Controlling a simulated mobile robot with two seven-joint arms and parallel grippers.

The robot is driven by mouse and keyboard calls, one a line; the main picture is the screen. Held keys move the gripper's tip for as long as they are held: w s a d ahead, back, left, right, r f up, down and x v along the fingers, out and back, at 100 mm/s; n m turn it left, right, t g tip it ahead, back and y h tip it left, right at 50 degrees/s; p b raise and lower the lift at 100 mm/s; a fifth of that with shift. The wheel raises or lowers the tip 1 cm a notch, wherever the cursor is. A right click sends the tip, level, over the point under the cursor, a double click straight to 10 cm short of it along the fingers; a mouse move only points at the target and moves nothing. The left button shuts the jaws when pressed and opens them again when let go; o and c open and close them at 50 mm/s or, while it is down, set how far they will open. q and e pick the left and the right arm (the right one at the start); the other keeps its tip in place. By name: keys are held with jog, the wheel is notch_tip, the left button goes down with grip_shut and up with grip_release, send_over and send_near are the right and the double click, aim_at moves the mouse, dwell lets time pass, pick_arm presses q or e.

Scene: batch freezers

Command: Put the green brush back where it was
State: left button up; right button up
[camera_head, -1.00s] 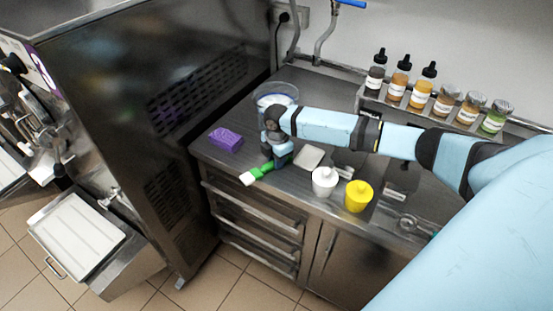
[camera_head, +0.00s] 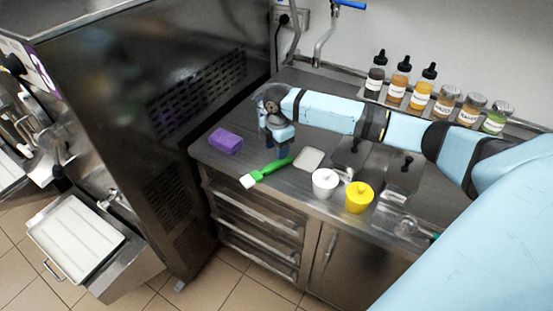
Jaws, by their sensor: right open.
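The green brush (camera_head: 268,171) lies on the steel counter near its front edge. Its pale bristle end (camera_head: 249,181) points to the front left, and its handle runs back to the right. My right gripper (camera_head: 278,146) points down just behind and above the brush handle. It is open, and nothing shows between its fingers. The small gap between gripper and handle is hard to judge. My left gripper is not in view.
A purple sponge (camera_head: 225,141) lies left of the brush. A pale flat block (camera_head: 308,159), a white cup (camera_head: 325,183) and a yellow cup (camera_head: 358,197) stand to the right. Several bottles and jars line the back shelf. A dark freezer (camera_head: 150,110) walls the left side.

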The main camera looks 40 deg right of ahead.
aim_at(277, 163)
notch_tip(277, 163, up, 6)
dwell(0.7)
jog(key=s+a+f+m+t+y, duration=0.1)
jog(key=s+a+f+m, duration=0.1)
jog(key=s+a+f, duration=0.5)
jog(key=s+a+f+m+t+y, duration=0.1)
jog(key=s+a+f+m, duration=0.15)
jog(key=s+a, duration=0.65)
jog(key=s+d+r+m+t+h, duration=0.2)
jog(key=s+m, duration=1)
jog(key=s, duration=0.6)
jog(key=w+a+f+n+t+y+p, duration=0.1)
jog(key=w+a+f+t+p, duration=0.3)
jog(key=f, duration=0.5)
jog(key=shift+w+a+t+y, duration=0.9)
jog(key=shift+w+a+t, duration=0.3)
jog(key=shift+w+t, duration=0.2)
jog(key=shift+n, duration=0.25)
